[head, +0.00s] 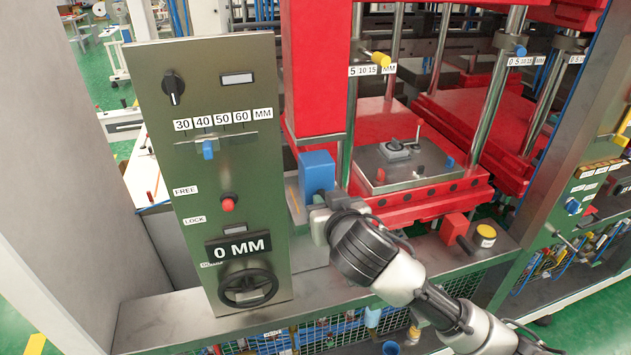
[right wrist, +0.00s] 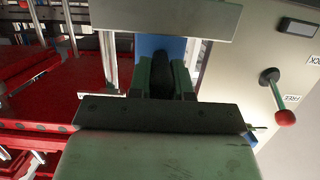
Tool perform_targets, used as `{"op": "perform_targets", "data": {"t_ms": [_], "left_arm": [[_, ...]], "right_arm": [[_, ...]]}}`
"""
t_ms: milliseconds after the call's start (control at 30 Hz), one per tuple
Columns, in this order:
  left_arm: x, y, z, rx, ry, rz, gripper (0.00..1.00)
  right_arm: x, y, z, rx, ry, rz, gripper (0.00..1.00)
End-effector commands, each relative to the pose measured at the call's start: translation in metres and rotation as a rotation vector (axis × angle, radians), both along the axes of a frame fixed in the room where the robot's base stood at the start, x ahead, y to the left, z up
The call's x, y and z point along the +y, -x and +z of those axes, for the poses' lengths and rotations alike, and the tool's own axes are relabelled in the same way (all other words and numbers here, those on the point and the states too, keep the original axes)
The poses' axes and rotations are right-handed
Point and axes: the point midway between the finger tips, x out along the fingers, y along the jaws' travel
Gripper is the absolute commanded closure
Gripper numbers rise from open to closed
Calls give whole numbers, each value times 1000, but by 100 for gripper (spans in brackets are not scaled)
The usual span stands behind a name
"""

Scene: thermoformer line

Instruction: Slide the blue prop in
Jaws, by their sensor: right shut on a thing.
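The blue prop (head: 317,172) is an upright blue block beside the green control panel, at the left front of the red press. My right gripper (head: 325,198) is at its near, lower side. In the right wrist view the gripper's fingers (right wrist: 163,78) are shut on a dark piece in front of the blue prop (right wrist: 150,46), which looks like its handle. A grey plate hides part of the prop there. My left gripper is not in view.
The green panel (head: 248,180) with a red knob (head: 228,203) and handwheel (head: 248,289) stands close left. The red lower platen (head: 436,204) lies right. A red block (head: 454,228) and yellow button (head: 485,236) stand on the ledge.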

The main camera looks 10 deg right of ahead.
Motion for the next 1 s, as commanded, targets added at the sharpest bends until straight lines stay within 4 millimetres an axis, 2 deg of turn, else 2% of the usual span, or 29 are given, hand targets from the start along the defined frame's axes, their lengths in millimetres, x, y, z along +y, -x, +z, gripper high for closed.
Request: {"op": "perform_targets", "data": {"t_ms": [1000], "left_arm": [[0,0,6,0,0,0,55]], "right_arm": [[-1,28,-1,3,1,0,100]]}}
